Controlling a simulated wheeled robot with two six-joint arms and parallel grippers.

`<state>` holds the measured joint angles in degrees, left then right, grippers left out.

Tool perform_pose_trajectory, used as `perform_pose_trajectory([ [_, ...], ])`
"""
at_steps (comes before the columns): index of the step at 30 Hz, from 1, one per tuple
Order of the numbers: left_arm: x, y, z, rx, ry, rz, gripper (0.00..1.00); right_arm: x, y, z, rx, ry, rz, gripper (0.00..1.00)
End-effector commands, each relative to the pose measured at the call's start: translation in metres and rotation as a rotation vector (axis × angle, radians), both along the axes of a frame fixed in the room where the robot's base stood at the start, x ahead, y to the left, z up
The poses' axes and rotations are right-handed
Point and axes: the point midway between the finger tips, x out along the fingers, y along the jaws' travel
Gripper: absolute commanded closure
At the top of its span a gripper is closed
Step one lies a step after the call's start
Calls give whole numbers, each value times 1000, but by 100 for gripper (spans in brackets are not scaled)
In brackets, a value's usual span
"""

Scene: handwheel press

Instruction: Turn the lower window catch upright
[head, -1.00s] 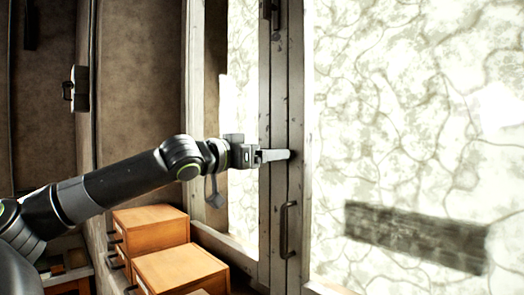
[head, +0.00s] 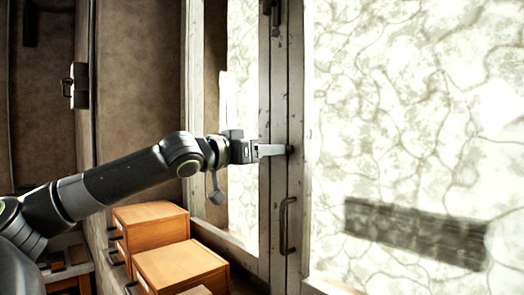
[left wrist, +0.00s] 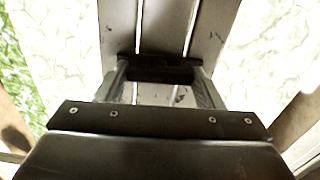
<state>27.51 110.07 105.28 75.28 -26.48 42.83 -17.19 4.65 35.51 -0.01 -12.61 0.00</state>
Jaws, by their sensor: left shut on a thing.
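The lower window catch (left wrist: 160,75) shows in the left wrist view as a dark bar lying across between my two fingers, over the seam of the window frame. In the head view it is mostly hidden by my fingertips, so its exact angle is hard to read. My left gripper (head: 284,150) reaches in from the left to the window's middle stile and is shut on the catch. It also shows in the left wrist view (left wrist: 160,85), with one finger on each side of the bar. My right gripper is not in view.
A dark upper catch (head: 276,14) sits higher on the same stile. A curved pull handle (head: 287,226) is below my gripper. Wooden drawer boxes (head: 180,268) stand below my arm. Bright window panes (head: 410,120) flank the stile.

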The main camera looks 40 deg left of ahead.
Motion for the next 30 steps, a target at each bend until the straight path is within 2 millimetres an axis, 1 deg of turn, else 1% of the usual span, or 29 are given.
perform_pose_trajectory([
  [10, 0, -1, 2, -120, 3, -6, 61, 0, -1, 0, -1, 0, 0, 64],
  [20, 0, 1, 1, -246, 18, 0, 61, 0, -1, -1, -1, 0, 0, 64],
  [30, 0, 1, 0, -563, 43, -2, 61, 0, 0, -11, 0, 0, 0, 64],
])
